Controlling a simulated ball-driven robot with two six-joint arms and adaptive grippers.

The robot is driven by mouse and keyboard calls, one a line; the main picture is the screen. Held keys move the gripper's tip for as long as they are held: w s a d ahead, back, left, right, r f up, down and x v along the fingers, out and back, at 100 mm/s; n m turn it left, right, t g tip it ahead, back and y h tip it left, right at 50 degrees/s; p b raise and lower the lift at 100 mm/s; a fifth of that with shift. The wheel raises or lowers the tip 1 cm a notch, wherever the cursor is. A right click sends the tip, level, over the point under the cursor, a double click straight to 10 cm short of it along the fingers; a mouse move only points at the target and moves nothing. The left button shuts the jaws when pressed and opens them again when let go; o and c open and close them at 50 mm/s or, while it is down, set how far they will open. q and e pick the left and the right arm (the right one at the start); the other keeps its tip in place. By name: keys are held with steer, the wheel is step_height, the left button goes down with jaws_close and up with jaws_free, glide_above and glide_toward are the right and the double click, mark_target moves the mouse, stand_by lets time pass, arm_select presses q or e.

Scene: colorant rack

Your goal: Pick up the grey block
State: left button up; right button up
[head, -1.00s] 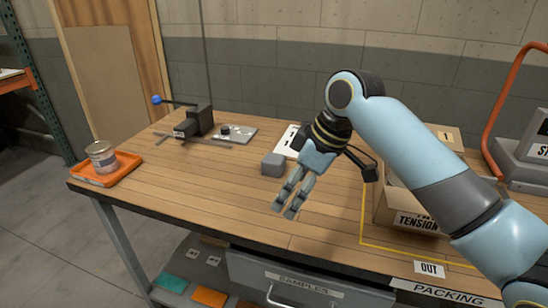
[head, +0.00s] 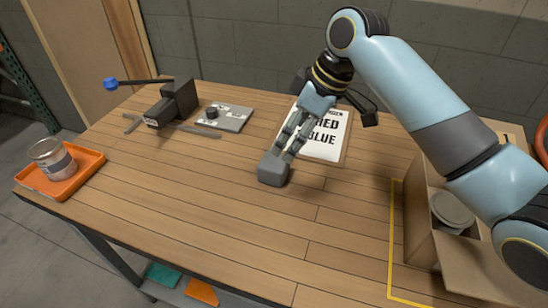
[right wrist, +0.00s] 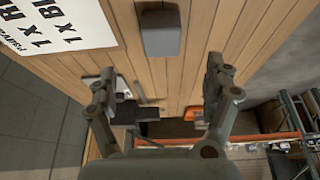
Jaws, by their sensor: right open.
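The grey block (head: 272,169) sits on the wooden bench near the middle of the head view. My right gripper (head: 291,147) comes down from the upper right with its fingertips at the block's upper right edge. In the right wrist view the block (right wrist: 162,31) shows at the top middle. There my right gripper (right wrist: 160,75) is open, its two fingers spread wide with nothing between them, and the block lies outside the gap. I cannot tell whether a finger touches the block. My left gripper is not in view.
A printed sheet (head: 330,143) lies right of the block. A black clamp-like device (head: 170,104) and a grey plate (head: 232,122) stand at the back left. An open cardboard box (head: 418,215) stands right. The bench front is clear.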

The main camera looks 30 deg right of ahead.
mark_target(274, 161)
steer(key=x, duration=0.4)
steer(key=shift+a, duration=0.15)
steer(key=x, duration=0.5)
steer(key=shift+w+a+f, duration=0.1)
steer(key=shift+w+f, duration=0.05)
steer(key=shift+f, duration=0.3)
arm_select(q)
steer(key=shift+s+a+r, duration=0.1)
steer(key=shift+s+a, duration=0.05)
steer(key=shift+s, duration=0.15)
arm_select(e)
steer(key=shift+c, duration=0.3)
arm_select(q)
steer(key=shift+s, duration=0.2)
arm_select(e)
steer(key=c, duration=0.9)
